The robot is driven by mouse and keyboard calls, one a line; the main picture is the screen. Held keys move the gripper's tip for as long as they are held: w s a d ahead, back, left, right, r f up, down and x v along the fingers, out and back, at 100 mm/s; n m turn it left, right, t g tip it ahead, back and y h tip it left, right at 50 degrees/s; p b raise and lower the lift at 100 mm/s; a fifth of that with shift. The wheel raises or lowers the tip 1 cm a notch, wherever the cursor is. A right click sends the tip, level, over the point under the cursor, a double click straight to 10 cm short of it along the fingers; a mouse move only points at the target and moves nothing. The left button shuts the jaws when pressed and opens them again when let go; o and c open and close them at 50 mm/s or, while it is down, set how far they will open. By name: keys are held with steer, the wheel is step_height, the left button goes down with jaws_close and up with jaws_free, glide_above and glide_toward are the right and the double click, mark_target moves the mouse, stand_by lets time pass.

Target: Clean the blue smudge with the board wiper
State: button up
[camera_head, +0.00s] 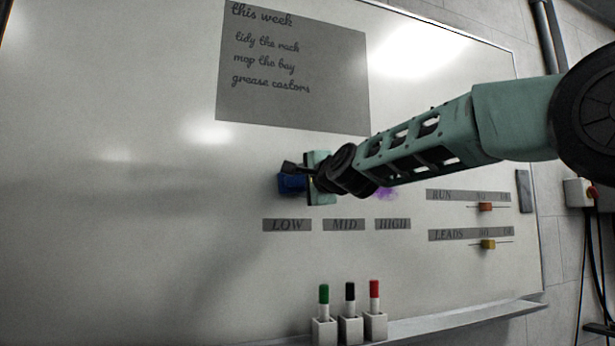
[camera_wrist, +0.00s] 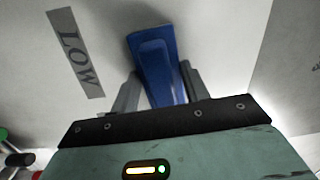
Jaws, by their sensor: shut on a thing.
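My gripper (camera_head: 294,171) is shut on the blue board wiper (camera_head: 291,184), in front of the whiteboard (camera_head: 130,200) above the LOW label. In the wrist view the two grey fingers of my gripper (camera_wrist: 158,85) hold the handle of the wiper (camera_wrist: 152,48) from both sides. The wiper's pad is toward the board; I cannot tell whether it touches. No blue smudge shows; the wiper, gripper and arm hide part of the board. A purple smudge (camera_head: 385,193) shows just below my forearm, above the HIGH label, partly covered.
LOW (camera_head: 287,225), MID (camera_head: 344,225) and HIGH (camera_head: 393,224) labels run below the wiper. Green, black and red markers (camera_head: 350,300) stand in holders at the ledge (camera_head: 460,317). Orange (camera_head: 486,207) and yellow (camera_head: 488,244) sliders sit at right. The board's left side is clear.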

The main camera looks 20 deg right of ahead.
mark_target(291, 181)
steer(key=shift+a+r+p, duration=0.1)
steer(key=shift+a+p, duration=1.15)
steer(key=shift+p, duration=0.25)
steer(key=shift+a+p, duration=0.4)
steer(key=shift+a, duration=0.05)
steer(key=shift+f, duration=0.2)
steer(key=shift+s+b, duration=0.3)
steer(key=shift+s, duration=2.75)
steer(key=shift+s, duration=1.5)
